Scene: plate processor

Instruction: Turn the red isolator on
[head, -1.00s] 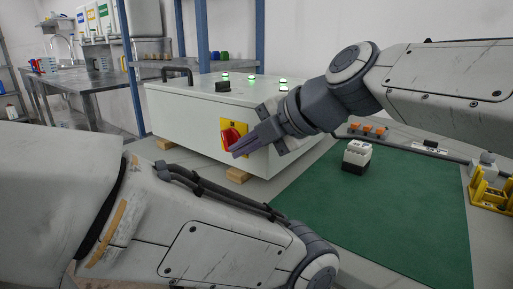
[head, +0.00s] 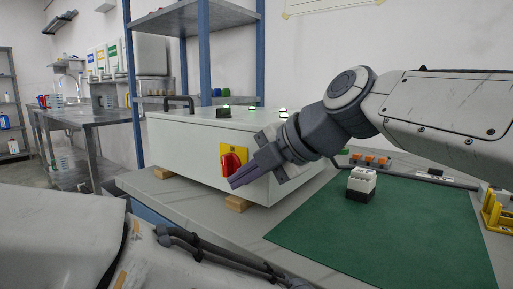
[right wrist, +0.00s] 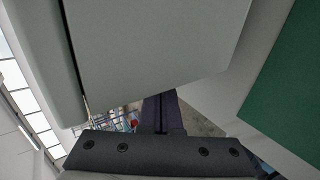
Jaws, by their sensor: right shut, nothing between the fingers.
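The red isolator (head: 230,160) is a red rotary knob on a yellow plate (head: 224,149) on the front of a white cabinet (head: 185,145). I cannot tell which setting its handle points to. My right gripper (head: 232,183) comes in from the right. Its purple fingers are shut and empty, with the tips just below the knob in the picture. I cannot tell if they touch it. In the right wrist view the shut fingers (right wrist: 161,98) lie beside a pale cabinet panel, and the knob cannot be made out. My left gripper is out of view.
The cabinet stands on wooden blocks (head: 237,203) on a grey bench, with lit green lamps (head: 253,109) on top. A green mat (head: 390,235) lies to the right, with a white-and-black device (head: 361,183) on it. A yellow holder (head: 497,212) stands at the far right.

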